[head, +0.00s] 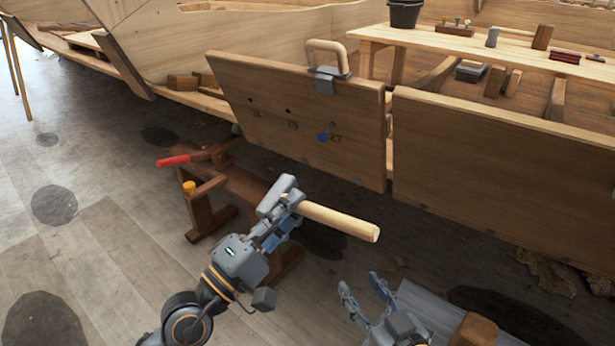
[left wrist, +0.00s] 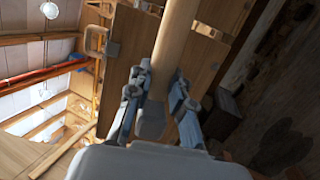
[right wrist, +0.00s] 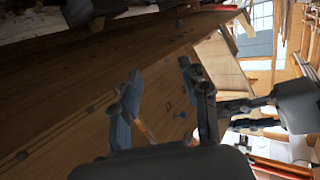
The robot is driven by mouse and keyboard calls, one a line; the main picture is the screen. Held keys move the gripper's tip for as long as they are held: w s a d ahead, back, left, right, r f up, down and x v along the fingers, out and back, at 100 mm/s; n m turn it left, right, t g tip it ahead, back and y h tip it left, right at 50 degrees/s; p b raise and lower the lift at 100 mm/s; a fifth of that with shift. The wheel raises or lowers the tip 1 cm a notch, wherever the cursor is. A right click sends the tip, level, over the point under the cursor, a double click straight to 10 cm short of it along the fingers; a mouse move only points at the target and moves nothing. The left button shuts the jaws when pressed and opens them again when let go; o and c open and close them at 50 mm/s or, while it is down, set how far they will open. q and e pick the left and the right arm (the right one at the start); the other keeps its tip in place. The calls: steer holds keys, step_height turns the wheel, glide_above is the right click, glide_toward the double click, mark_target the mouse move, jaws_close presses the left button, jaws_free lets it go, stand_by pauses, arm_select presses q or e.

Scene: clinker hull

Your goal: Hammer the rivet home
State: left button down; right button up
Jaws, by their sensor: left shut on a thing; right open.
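My left gripper (head: 283,218) is shut on the hammer's pale wooden handle (head: 342,220). A grey block that looks like the hammer head (head: 274,197) is at the gripper, and the handle points right. In the left wrist view the handle (left wrist: 176,40) runs up between the fingers. A small blue spot, apparently the rivet (head: 322,137), is on the plank (head: 290,90) beside the mark 27. The hammer is in front of the plank, apart from it. My right gripper (head: 360,286) is open and empty, low in front; its fingers (right wrist: 160,90) show against planking in the right wrist view.
A grey clamp with a wooden handle (head: 328,57) grips the plank's top edge. A wooden stand with a red-handled tool (head: 174,160) stands behind my left arm. A bench (head: 480,45) behind holds a dark bucket (head: 405,13) and tools.

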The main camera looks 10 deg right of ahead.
arm_select(q)
steer(key=shift+a+r, duration=0.2)
arm_select(e)
steer(key=shift+a+r, duration=0.1)
steer(key=shift+a, duration=0.05)
arm_select(q)
steer(key=shift+s+d, duration=0.1)
arm_select(e)
steer(key=shift+s+f, duration=0.1)
steer(key=shift+f, duration=0.1)
arm_select(q)
steer(key=shift+s, duration=0.1)
arm_select(e)
steer(key=shift+s+f+g, duration=0.1)
steer(key=shift+f+g, duration=0.25)
steer(key=shift+g, duration=0.05)
steer(key=shift+d+f, duration=0.15)
steer(key=shift+d, duration=0.05)
